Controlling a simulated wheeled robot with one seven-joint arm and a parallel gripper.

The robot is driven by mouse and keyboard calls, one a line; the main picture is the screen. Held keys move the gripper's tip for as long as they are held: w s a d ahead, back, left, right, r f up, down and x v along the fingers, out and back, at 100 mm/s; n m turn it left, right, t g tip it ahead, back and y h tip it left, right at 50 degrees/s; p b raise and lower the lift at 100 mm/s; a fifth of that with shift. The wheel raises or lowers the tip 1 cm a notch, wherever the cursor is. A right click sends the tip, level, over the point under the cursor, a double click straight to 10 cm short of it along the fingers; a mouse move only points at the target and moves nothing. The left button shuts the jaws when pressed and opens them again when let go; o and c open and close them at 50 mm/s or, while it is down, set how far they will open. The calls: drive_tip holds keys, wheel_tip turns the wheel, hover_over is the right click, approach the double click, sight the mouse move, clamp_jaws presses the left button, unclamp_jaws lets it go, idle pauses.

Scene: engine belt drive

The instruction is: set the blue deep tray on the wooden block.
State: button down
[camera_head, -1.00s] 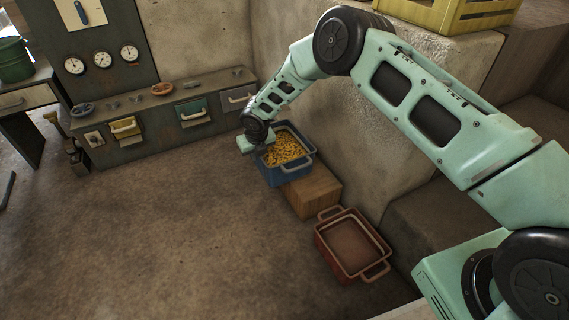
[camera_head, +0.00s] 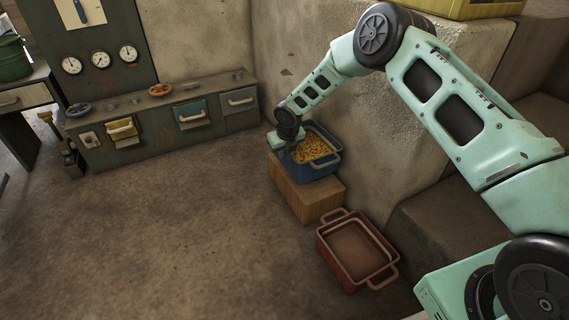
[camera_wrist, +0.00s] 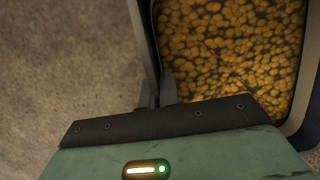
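The blue deep tray (camera_head: 309,170), full of small yellow pieces, is upright over the wooden block (camera_head: 318,203) in the head view. I cannot tell whether its underside touches the block's top. The block's front face and left part show; the tray hides much of its top. My gripper (camera_head: 281,146) is at the tray's left end. In the wrist view its fingers (camera_wrist: 157,92) are on either side of the wall of the blue deep tray (camera_wrist: 143,35), shut on it.
An empty red tray (camera_head: 351,250) stands on the floor just in front of the block. A rough wall (camera_head: 345,120) rises close behind the block. A low cabinet (camera_head: 160,118) with drawers and handwheels stands at the back left. The floor at left is clear.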

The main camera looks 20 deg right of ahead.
sight(284, 160)
wheel_tip(284, 160, down, 4)
drive_tip(key=b, duration=0.3)
drive_tip(key=shift+r, duration=0.2)
drive_tip(key=shift+w+d+f+b, duration=0.1)
drive_tip(key=shift+d+f+b, duration=0.05)
drive_tip(key=shift+b, duration=0.3)
drive_tip(key=c, duration=2)
unclamp_jaws()
drive_tip(key=o, duration=0.3)
